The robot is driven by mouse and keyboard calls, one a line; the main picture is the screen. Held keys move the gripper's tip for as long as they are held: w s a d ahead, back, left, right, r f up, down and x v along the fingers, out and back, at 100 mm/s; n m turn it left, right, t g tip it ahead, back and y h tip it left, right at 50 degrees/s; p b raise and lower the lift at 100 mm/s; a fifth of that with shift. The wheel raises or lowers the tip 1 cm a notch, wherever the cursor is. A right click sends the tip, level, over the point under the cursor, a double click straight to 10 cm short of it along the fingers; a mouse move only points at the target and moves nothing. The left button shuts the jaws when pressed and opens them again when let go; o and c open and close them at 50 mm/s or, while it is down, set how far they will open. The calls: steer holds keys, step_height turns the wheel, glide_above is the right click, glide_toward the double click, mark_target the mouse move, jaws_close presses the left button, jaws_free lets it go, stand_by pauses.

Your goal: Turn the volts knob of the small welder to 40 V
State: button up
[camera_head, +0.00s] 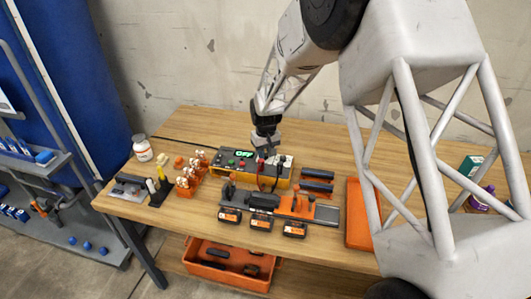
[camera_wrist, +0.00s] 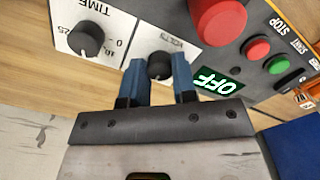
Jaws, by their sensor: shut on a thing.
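The small welder (camera_head: 228,165) is a low grey and yellow box on the table, with a lit green OFF display (camera_wrist: 220,81). Its black volts knob (camera_wrist: 160,66) sits on a white panel labelled VOLTS in the wrist view. My gripper (camera_head: 266,146) reaches down over the welder from above. In the wrist view, its two blue fingers stand either side of the volts knob and are shut on it. The fingers and palm hide part of the scale, so I cannot read the setting. The black time knob (camera_wrist: 86,39) is beside it on its own panel.
A big red knob (camera_wrist: 218,18), a red button (camera_wrist: 256,48) and a green button (camera_wrist: 279,64) lie close to my fingers. Orange clamp-like parts (camera_head: 187,180) stand left of the welder. A fixture with a rail (camera_head: 325,218) lies in front.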

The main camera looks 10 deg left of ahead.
mark_target(266, 154)
steer(key=m, duration=0.4)
steer(key=shift+m, duration=2.3)
steer(key=o, duration=0.9)
steer(key=shift+r, duration=0.15)
steer(key=shift+r, duration=3.8)
